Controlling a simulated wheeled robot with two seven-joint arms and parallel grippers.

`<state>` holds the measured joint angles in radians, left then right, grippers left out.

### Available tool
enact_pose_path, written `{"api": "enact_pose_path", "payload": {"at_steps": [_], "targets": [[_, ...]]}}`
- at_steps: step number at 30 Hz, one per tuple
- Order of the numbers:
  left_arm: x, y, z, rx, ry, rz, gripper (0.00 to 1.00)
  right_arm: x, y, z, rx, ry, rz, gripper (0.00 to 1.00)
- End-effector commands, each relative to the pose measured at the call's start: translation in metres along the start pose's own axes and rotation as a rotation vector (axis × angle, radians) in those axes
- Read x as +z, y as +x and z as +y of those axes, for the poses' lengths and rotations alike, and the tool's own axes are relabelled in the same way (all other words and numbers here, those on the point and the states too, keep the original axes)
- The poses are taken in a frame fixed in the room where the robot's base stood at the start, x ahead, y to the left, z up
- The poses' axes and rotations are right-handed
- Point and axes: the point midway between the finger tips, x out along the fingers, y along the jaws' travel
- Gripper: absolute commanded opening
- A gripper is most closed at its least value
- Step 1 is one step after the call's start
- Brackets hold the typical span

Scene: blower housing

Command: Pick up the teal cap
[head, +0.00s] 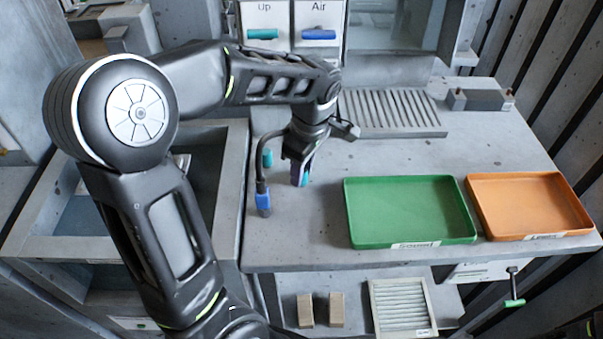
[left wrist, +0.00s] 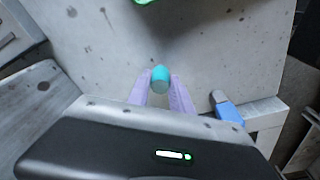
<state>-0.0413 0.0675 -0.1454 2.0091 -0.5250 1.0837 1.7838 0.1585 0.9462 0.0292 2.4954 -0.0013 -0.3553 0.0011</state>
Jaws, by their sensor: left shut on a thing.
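The teal cap (left wrist: 160,79) is a small rounded cylinder held between the two pale purple fingertips of my left gripper (left wrist: 160,88) in the left wrist view. In the head view, my left gripper (head: 302,178) points down over the left part of the grey table, and only a sliver of the teal cap (head: 307,181) shows beside its fingers. The gripper is shut on the cap. I cannot tell whether the cap touches the table. My right gripper is not in view.
A dark curved pipe with a blue end (head: 264,200) and a teal piece (head: 268,157) stand close left of the gripper. A green tray (head: 410,241) and an orange tray (head: 535,233) lie to the right. A slatted grey plate (head: 392,112) is behind. A sink-like basin lies left.

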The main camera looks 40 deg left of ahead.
Motion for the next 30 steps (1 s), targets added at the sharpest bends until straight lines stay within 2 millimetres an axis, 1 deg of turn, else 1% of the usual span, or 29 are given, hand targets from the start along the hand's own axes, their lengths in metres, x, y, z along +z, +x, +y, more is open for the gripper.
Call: {"api": "enact_pose_path", "payload": {"at_steps": [7, 11, 14, 21, 24, 27, 30], "targets": [[0.000, -0.001, 0.000, 0.001, 0.000, 0.000, 0.00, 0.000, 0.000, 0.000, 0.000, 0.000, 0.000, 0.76], [-0.001, -0.008, 0.001, 0.003, -0.001, 0.000, 0.00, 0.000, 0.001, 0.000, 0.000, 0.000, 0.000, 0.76], [-0.003, -0.021, 0.001, 0.005, -0.002, -0.001, 0.00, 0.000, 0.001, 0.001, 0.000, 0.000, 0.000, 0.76], [-0.008, -0.067, 0.001, 0.005, -0.001, 0.000, 0.00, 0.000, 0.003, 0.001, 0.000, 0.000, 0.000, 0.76], [-0.010, -0.084, 0.001, 0.004, -0.001, -0.001, 0.00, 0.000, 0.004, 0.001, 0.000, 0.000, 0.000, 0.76], [-0.011, -0.095, 0.000, 0.002, -0.001, -0.001, 0.00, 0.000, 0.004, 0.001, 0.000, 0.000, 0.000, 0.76], [-0.012, -0.099, 0.000, 0.001, 0.000, -0.001, 0.00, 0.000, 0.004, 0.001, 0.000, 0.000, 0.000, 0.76]]}}
